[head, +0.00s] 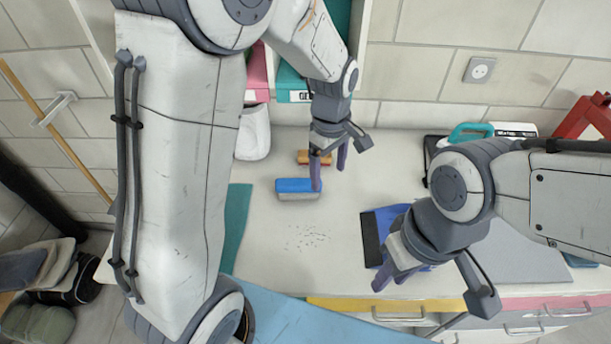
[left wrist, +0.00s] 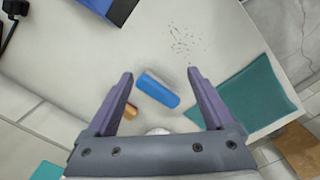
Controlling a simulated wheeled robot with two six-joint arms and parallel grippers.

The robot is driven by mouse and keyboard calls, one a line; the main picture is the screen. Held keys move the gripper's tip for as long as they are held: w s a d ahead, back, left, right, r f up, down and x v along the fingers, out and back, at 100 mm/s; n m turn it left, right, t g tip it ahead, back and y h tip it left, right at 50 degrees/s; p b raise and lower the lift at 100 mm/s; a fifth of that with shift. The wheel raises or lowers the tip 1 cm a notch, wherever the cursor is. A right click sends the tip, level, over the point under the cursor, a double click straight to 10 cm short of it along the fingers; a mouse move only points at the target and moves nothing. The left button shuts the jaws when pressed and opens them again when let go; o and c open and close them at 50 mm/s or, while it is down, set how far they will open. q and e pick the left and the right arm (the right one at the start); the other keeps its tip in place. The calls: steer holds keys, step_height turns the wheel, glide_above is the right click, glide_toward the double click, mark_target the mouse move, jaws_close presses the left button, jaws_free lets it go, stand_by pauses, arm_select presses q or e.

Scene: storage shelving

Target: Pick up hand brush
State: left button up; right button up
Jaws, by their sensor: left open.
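The likely hand brush (head: 293,186) is a small block with a blue top and pale underside, lying on the light worktop. It also shows in the left wrist view (left wrist: 158,91), between the two fingers in the picture. My left gripper (head: 330,169) is open and empty above the worktop; one finger overlaps the brush's right end in the head view. I cannot tell the exact height gap. My right gripper (head: 390,280) hangs at the worktop's front, over a dark blue dustpan-like item (head: 388,218); its jaw opening is unclear.
A small orange-brown block (head: 313,157) lies just behind the brush. Dark crumbs (head: 305,238) are scattered in front of it. A teal cloth (head: 236,225) lies to the left. A white container (head: 254,135) and pink and teal binders (head: 291,84) stand behind. A red item (head: 588,118) stands far right.

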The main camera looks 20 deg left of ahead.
arm_select(q)
steer(key=w+a+f+n, duration=0.2)
steer(key=a+n, duration=0.1)
steer(key=w+a+f+n, duration=0.2)
steer(key=a+n, duration=0.1)
steer(key=w+a+f+n, duration=0.2)
steer(key=w+n, duration=0.1)
steer(key=shift+a, duration=0.4)
steer(key=p, duration=0.1)
glide_above(301, 182)
step_height(301, 182, down, 5)
steer(key=shift+r, duration=0.2)
steer(key=shift+f, duration=0.35)
steer(key=shift+f+p, duration=0.55)
steer(key=shift+p, duration=0.1)
step_height(301, 182, down, 3)
steer(key=shift+f+p, duration=0.2)
steer(key=shift+p, duration=0.55)
steer(key=shift+f, duration=0.4)
steer(key=shift+c, duration=0.3)
jaws_close()
